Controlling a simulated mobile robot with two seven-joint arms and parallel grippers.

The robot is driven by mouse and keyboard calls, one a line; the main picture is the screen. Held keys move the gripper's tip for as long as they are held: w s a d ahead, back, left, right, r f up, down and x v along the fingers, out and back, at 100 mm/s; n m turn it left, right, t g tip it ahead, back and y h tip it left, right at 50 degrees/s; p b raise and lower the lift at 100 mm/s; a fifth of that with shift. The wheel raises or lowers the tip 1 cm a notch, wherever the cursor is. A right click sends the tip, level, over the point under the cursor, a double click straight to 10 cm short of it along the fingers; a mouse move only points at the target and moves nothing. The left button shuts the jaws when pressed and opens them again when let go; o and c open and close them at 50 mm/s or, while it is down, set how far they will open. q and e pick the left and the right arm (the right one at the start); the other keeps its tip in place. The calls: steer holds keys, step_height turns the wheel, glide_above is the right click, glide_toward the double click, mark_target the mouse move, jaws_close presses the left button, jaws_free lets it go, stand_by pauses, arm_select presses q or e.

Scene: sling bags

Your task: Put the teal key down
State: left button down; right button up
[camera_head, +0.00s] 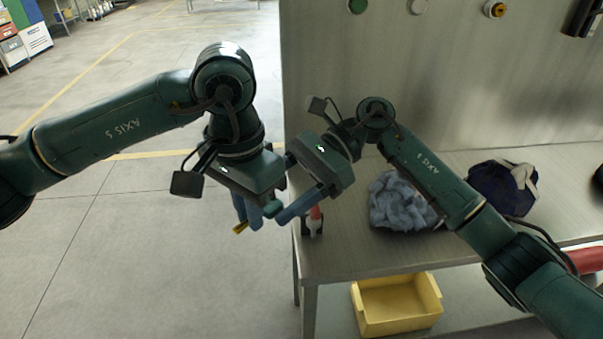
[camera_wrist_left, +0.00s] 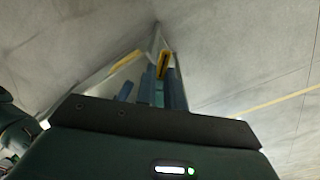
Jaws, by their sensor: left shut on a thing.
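My left gripper (camera_head: 246,222) points down, left of the table's edge and over the floor. Its blue fingers are shut on the teal key; in the left wrist view a teal part (camera_wrist_left: 159,95) shows between the fingers. A yellow piece (camera_wrist_left: 164,64) shows at the fingertips there, and also in the head view (camera_head: 241,228). A small teal end (camera_head: 273,208) shows right of the left fingers, close to a right fingertip. My right gripper (camera_head: 279,190) points down-left beside it, its blue fingers apart. Much of the key is hidden by the fingers.
The grey metal table (camera_head: 350,250) holds a crumpled grey-blue bundle (camera_head: 388,208), a navy bag (camera_head: 490,183) and a red-and-white item (camera_head: 315,222) near its left edge. A yellow bin (camera_head: 397,308) sits below. Buttons (camera_head: 419,6) line the back panel. My right arm crosses over the table.

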steer(key=shift+s+a+f, duration=0.15)
steer(key=shift+s+a, duration=0.1)
steer(key=shift+a, duration=0.2)
steer(key=shift+w, duration=0.1)
steer(key=c, duration=1.1)
arm_select(q)
steer(key=c, duration=1.4)
jaws_free()
steer(key=shift+c, duration=0.2)
arm_select(e)
steer(key=shift+c, duration=0.3)
arm_select(q)
steer(key=shift+r, duration=0.1)
